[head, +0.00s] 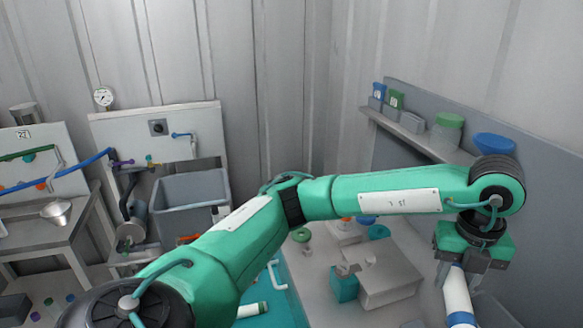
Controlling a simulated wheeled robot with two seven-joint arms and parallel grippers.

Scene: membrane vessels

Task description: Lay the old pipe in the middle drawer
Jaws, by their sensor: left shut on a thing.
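My left gripper (459,268) is at the right of the head view, pointing down. It is shut on a white pipe with a blue band (456,296), which hangs below it, slightly tilted; its lower end is cut off by the picture edge. Another white pipe with a green band (252,310) lies on the teal mat (298,311), partly hidden behind my left arm. I cannot tell from the markings which pipe is old. No middle drawer can be made out. My right gripper is not in view.
A grey block with a teal part (388,285) stands on the bench left of the held pipe. A shelf (408,134) with a green-lidded jar (447,131) and a blue bowl (494,144) runs along the right wall. A grey bin (190,205) and pipe-fitted panels stand at left.

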